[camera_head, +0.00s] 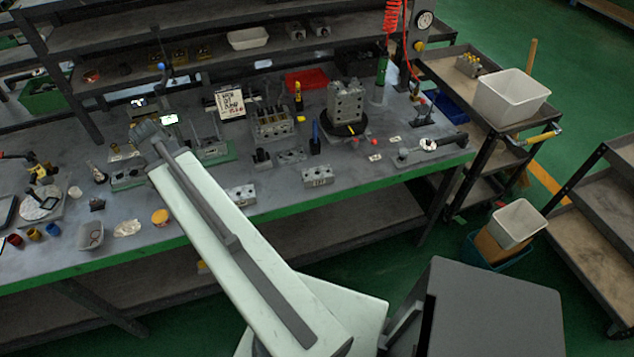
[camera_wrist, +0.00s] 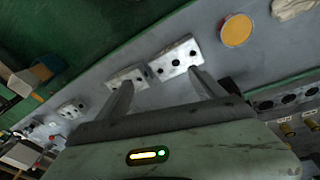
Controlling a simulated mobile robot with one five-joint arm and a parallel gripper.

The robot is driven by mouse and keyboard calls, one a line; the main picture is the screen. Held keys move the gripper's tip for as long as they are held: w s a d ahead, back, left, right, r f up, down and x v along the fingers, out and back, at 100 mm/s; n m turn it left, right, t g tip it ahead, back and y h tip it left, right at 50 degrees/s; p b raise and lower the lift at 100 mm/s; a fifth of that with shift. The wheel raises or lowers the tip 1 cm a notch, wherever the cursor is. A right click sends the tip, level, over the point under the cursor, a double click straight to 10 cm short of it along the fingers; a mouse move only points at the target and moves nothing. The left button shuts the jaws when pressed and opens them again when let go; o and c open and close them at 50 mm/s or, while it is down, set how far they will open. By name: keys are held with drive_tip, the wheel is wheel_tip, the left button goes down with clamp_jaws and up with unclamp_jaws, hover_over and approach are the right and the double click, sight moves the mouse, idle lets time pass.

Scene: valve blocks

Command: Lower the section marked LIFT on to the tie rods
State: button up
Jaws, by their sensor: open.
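My gripper (camera_wrist: 161,79) is open and empty, its two fingers apart above the bench. In the head view my arm's end hides the fingers. Grey blocks with dark holes lie along the bench's front edge: one (camera_head: 240,194) beside my arm and another (camera_head: 318,176) to its right. In the wrist view one block (camera_wrist: 176,57) shows beyond the fingertips, with another (camera_wrist: 126,77) to its left, partly behind the left finger. A grey assembly (camera_head: 272,123) with thin upright rods stands farther back. No LIFT mark is readable, so I cannot tell which block is that section.
A tall grey block stack (camera_head: 345,103) stands on a round dark base right of the rods. A yellow lid (camera_head: 160,217) lies near the front edge and also shows in the wrist view (camera_wrist: 237,30). Small tools and fittings crowd the bench. A cart (camera_head: 480,150) stands to the right.

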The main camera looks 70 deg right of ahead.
drive_tip(key=s+d+f+m+g+b, duration=0.1)
drive_tip(key=s+d+f+m+b, duration=0.15)
drive_tip(key=s+d+m, duration=0.85)
drive_tip(key=m+g+b, duration=0.1)
drive_tip(key=m+g, duration=0.1)
drive_tip(key=m, duration=0.3)
approach(317, 172)
drive_tip(key=shift+s+d+f+h, duration=0.2)
drive_tip(key=shift+s+f, duration=0.05)
drive_tip(key=shift+f, duration=0.3)
drive_tip(key=shift+s+d+f+h, duration=0.2)
drive_tip(key=shift+f, duration=0.3)
drive_tip(key=f+b, duration=0.2)
drive_tip(key=b, duration=0.1)
drive_tip(key=shift+s+d+f+n, duration=0.15)
drive_tip(key=shift+s+f+n, duration=0.15)
drive_tip(key=shift+s+f, duration=0.05)
drive_tip(key=b+x, duration=0.5)
drive_tip(key=shift+s+a+f, duration=0.1)
drive_tip(key=shift+a+f, duration=0.1)
drive_tip(key=shift+a, duration=0.15)
drive_tip(key=shift+r, duration=0.2)
clamp_jaws()
